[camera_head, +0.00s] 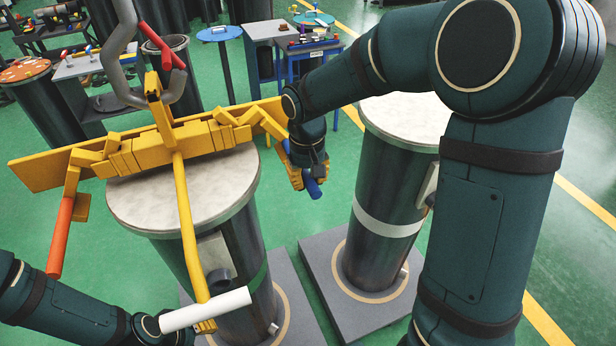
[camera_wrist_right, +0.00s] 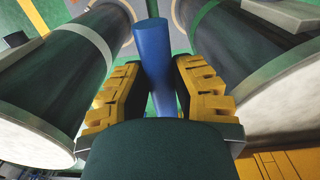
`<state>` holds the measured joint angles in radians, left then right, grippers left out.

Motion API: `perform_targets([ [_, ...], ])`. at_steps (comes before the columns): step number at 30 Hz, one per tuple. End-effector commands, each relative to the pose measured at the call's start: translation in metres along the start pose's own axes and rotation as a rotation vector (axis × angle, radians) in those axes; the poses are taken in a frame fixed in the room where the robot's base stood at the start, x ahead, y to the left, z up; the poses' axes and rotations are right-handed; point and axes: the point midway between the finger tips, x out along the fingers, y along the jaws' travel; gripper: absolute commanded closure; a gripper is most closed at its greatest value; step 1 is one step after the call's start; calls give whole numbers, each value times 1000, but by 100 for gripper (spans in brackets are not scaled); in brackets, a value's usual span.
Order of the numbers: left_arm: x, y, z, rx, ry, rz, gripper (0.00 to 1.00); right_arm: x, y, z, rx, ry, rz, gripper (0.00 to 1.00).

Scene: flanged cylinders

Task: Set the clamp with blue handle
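The yellow clamp (camera_head: 150,150) lies across the pale top of the left cylinder (camera_head: 190,200). Its blue handle (camera_head: 315,188) hangs at the clamp's right end. My right gripper (camera_head: 308,176) is around this handle. In the right wrist view the blue handle (camera_wrist_right: 155,60) runs between the two yellow fingers (camera_wrist_right: 163,85) and nearly fills the gap; they look shut on it. A red-orange handle (camera_head: 60,238) hangs at the left end, and a white handle (camera_head: 205,309) sits at the front. My left gripper (camera_head: 205,327) is beside the white handle, mostly hidden.
A second flanged cylinder (camera_head: 385,220) with a white band stands at right, close to my right arm. A grey hook (camera_head: 125,50) with a red latch hangs above the clamp. Work tables (camera_head: 300,45) stand at the back. Green floor (camera_head: 300,220) shows between the cylinders.

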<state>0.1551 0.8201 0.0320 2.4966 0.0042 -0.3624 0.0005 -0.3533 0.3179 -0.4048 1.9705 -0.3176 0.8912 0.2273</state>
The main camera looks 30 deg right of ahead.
Motion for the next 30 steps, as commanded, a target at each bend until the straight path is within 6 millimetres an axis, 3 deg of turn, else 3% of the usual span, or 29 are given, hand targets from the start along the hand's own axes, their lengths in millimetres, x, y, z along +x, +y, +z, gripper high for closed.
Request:
perform_targets([
  [14,13,-4,2,0,0,-2,53,14,-3,0,4,0,-96,100],
  [30,66,-22,8,0,0,-13,53,48,-31,0,4,0,-477,100],
])
